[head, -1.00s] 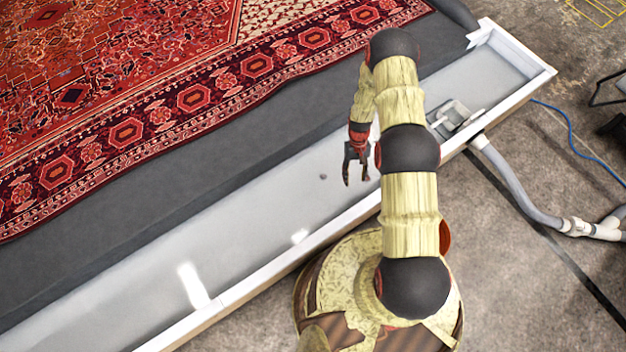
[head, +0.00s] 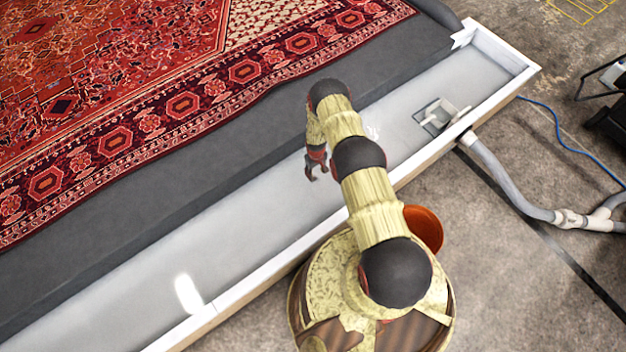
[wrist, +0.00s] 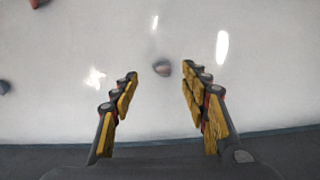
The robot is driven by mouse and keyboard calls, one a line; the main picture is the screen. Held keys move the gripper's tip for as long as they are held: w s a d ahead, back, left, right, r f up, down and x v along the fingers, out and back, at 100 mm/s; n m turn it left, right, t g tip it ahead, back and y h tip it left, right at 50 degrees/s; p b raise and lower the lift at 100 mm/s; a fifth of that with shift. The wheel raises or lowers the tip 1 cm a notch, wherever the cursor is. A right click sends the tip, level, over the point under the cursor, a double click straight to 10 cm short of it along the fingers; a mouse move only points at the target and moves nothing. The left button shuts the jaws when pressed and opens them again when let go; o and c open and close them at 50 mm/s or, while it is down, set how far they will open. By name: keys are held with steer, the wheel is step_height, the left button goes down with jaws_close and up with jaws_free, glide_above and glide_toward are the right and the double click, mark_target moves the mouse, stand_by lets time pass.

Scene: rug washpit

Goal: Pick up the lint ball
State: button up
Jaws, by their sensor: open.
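The lint ball, a small grey roundish lump (wrist: 161,68), lies on the pale, glossy trough floor in the wrist view. It appears between and slightly past the fingertips of my gripper (wrist: 165,75). The gripper is open, with its yellow-padded fingers apart on either side of the lump, and nothing is held. I cannot tell how high the fingertips are above the floor. In the head view my gripper (head: 315,173) points down over the trough, and the lint ball cannot be made out there.
The long trough (head: 254,205) has a raised white rim (head: 245,285) and a grey drain fitting (head: 437,115). A dark ledge with a red patterned rug (head: 120,135) lies behind. The wrist view shows a dark lump (wrist: 5,87) and a reddish one (wrist: 37,3) at left.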

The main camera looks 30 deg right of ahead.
mark_target(315, 177)
steer(key=f+b, duration=0.1)
steer(key=f, duration=0.1)
steer(key=f+b, duration=0.2)
steer(key=f, duration=0.1)
steer(key=shift+w+a+f, duration=0.15)
steer(key=shift+w+f, duration=0.15)
steer(key=shift+c, duration=1.3)
steer(key=c, duration=0.5)
